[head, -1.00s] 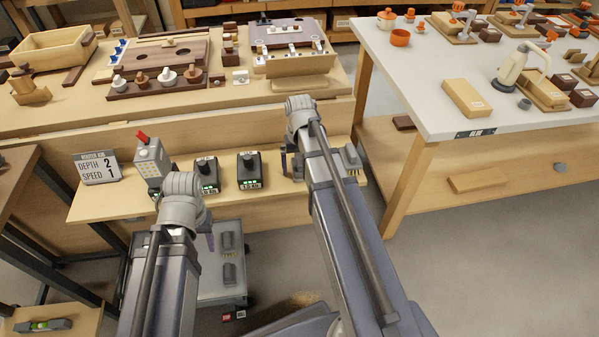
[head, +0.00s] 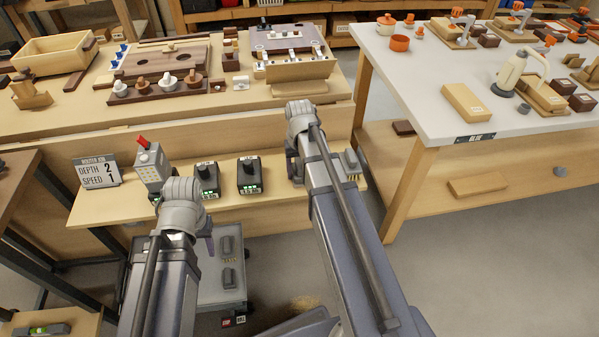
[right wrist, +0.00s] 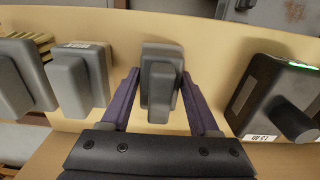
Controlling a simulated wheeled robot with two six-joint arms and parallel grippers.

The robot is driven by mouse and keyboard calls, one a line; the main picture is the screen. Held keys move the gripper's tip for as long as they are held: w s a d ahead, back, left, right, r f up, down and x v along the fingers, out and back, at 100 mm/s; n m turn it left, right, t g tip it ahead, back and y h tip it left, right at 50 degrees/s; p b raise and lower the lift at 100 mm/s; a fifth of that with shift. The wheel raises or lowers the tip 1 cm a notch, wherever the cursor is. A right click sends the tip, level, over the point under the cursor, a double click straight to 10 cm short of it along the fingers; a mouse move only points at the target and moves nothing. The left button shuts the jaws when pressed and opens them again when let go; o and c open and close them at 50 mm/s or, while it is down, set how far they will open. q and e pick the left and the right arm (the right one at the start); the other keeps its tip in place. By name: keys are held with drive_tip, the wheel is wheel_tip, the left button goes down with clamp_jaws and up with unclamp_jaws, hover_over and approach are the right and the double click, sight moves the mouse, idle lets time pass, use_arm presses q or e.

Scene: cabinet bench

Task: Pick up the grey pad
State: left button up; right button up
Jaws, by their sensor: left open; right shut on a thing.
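The grey pad (right wrist: 161,68), a dark block with a raised grip, is between the two purple fingers of my right gripper (right wrist: 160,80) in the right wrist view. The fingers are shut on its sides, over the wooden shelf. In the head view my right gripper (head: 292,166) is mostly hidden behind its own arm, and the held pad cannot be made out. My left gripper (head: 207,240) hangs low at the left, in front of the shelf. Little of it shows beyond a purple finger; it is open and no held thing shows.
On the shelf (head: 120,203), a labelled grey block (right wrist: 78,80) and a grey brush (right wrist: 22,75) are left of the held pad in the wrist view. A black charger-like unit (right wrist: 275,100) is close on the right. The bench front (head: 240,133) rises behind.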

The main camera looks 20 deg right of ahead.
sight(300, 163)
drive_tip(key=shift+r, duration=0.15)
wheel_tip(300, 163, up, 10)
drive_tip(key=p, duration=1)
drive_tip(key=o, duration=0.9)
drive_tip(key=c, duration=0.7)
wheel_tip(300, 163, up, 12)
drive_tip(key=p, duration=1.2)
drive_tip(key=shift+r+p, duration=0.15)
drive_tip(key=shift+p, duration=0.15)
